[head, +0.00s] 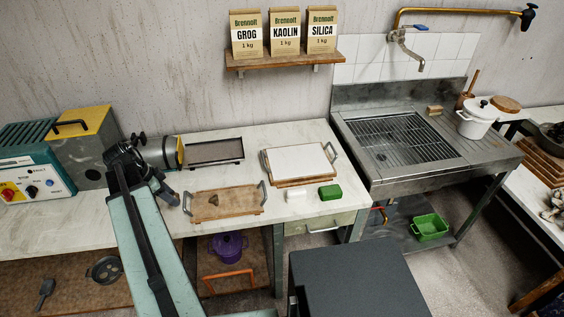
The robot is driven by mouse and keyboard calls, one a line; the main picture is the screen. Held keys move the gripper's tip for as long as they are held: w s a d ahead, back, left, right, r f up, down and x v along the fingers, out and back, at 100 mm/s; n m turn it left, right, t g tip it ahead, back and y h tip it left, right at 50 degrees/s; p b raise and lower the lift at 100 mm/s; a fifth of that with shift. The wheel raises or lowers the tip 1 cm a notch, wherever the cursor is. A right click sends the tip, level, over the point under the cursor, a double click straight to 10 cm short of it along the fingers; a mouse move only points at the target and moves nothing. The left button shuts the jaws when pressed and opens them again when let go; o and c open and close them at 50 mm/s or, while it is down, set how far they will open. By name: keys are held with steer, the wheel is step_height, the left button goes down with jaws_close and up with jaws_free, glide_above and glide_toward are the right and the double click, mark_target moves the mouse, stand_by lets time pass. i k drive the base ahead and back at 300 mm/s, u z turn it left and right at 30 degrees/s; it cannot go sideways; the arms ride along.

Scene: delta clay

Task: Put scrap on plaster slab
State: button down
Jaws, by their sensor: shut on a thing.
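The plaster slab (296,160) is a white rectangle on a wooden tray with grey handles, on the workbench right of centre. Its top looks bare. My gripper (170,197) is left of the slab, just left of a wooden board (238,205) with grey handles. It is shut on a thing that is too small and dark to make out. A small dark lump (213,199) shows on the board; I cannot tell whether it is scrap. My arm hides part of the bench.
A white block (297,196) and a green block (330,192) lie in front of the slab. A dark shallow tray (214,152) and a grey cylinder machine (160,152) stand behind the board. The sink (403,141) is at right. A shelf (284,59) with bags hangs above.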

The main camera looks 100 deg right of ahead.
mark_target(287, 161)
steer(key=k, duration=1.65)
steer(key=z, duration=0.65)
steer(key=i, duration=0.85)
